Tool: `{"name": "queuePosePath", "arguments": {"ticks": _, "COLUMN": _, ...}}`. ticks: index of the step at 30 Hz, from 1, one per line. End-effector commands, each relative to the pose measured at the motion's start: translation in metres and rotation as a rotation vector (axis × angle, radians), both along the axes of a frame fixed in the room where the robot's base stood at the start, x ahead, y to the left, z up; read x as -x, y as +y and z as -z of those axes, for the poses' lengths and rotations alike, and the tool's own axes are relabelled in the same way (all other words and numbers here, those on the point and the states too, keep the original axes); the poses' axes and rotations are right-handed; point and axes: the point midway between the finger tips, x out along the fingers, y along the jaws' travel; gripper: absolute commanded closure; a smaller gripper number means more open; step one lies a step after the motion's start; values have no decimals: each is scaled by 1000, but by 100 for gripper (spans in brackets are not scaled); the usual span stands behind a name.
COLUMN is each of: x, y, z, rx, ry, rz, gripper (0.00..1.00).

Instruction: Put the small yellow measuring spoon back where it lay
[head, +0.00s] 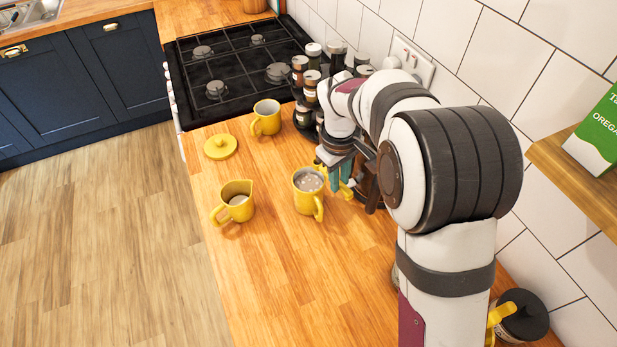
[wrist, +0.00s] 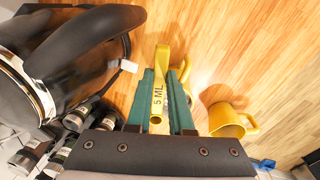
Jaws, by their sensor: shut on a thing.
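My gripper (head: 338,178) has teal fingers and points down over the counter, just right of a yellow mug with pale contents (head: 308,181). In the wrist view the fingers are shut on the handle of the yellow measuring spoon (wrist: 158,92), which is marked "5 ML". The spoon lies lengthwise between the fingers. In the head view only a bit of yellow (head: 346,190) shows by the fingers, and I cannot tell its parts. Another yellow piece (wrist: 183,68) shows beside the right finger in the wrist view; I cannot tell what it is.
A yellow jug (head: 236,203), a yellow lid (head: 221,146) and another yellow mug (head: 267,117) stand on the wooden counter. A spice rack with jars (head: 311,84) is behind, near the hob (head: 235,65). A black kettle-like vessel (wrist: 75,55) is close at left. The front counter is clear.

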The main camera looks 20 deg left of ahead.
Motion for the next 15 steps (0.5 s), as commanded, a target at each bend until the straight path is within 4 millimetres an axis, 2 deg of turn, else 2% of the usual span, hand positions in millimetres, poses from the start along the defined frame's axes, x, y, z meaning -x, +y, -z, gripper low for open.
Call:
{"name": "queuePosePath", "arguments": {"ticks": 4, "x": -3, "y": -2, "z": 2, "rx": -56, "ry": 94, "rz": 0, "gripper": 100}}
{"name": "queuePosePath", "arguments": {"ticks": 11, "x": -1, "y": -2, "z": 2, "rx": -56, "ry": 96, "rz": 5, "gripper": 100}}
{"name": "queuePosePath", "arguments": {"ticks": 15, "x": 13, "y": -8, "z": 1, "rx": -60, "ry": 95, "rz": 166, "gripper": 100}}
